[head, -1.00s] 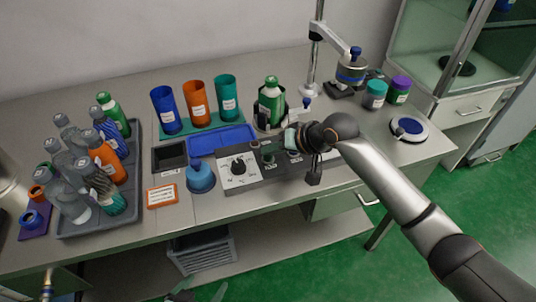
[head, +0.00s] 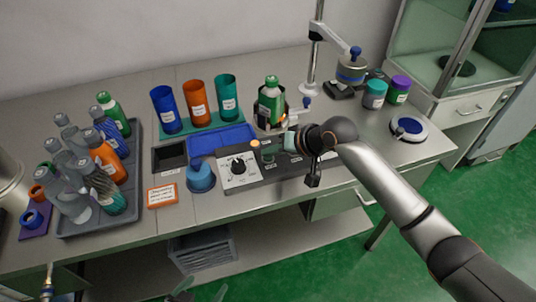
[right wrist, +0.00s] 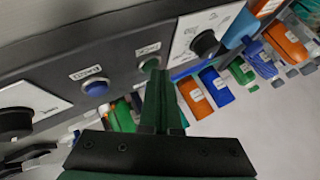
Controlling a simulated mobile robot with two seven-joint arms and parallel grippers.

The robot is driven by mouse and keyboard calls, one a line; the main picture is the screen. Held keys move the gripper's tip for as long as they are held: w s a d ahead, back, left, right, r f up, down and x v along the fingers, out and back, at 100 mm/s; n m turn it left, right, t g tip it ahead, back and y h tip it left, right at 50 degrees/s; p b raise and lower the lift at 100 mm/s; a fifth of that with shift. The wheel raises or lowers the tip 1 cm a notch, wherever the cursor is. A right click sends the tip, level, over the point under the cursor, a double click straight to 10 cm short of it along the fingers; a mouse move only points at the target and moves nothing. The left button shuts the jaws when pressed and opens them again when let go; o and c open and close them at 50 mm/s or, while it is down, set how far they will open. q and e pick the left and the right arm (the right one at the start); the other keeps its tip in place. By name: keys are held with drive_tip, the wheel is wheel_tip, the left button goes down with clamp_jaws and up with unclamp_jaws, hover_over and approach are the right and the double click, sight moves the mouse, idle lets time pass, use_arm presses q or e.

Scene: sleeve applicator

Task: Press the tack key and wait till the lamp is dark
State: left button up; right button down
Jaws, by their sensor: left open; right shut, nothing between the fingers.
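The control panel (head: 262,168) on the bench carries a white dial plate and labelled keys. A small round orange lamp (head: 255,143) stands bright at its back edge. The green key (right wrist: 148,63) has a small label that I cannot read clearly; it also shows in the head view (head: 268,157). My right gripper (head: 290,140) is shut and empty over the panel. In the right wrist view its fingertips (right wrist: 157,76) are close to the green key and partly cover it; contact cannot be told. My left gripper (head: 202,291) is open at the bottom edge, mostly out of frame.
A blue key (right wrist: 95,88) sits beside the green one. A green bottle (head: 271,102) stands in a holder behind the panel. A blue tray (head: 222,139), coloured cups and a grey bottle tray (head: 72,233) are to the left.

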drive_tip(key=shift+r+p, duration=0.8)
drive_tip(key=shift+p, duration=0.4)
drive_tip(key=shift+r+p, duration=0.45)
wheel_tip(320, 180, up, 4)
drive_tip(key=p, duration=0.5)
drive_tip(key=shift+r, duration=0.1)
idle(2.5)
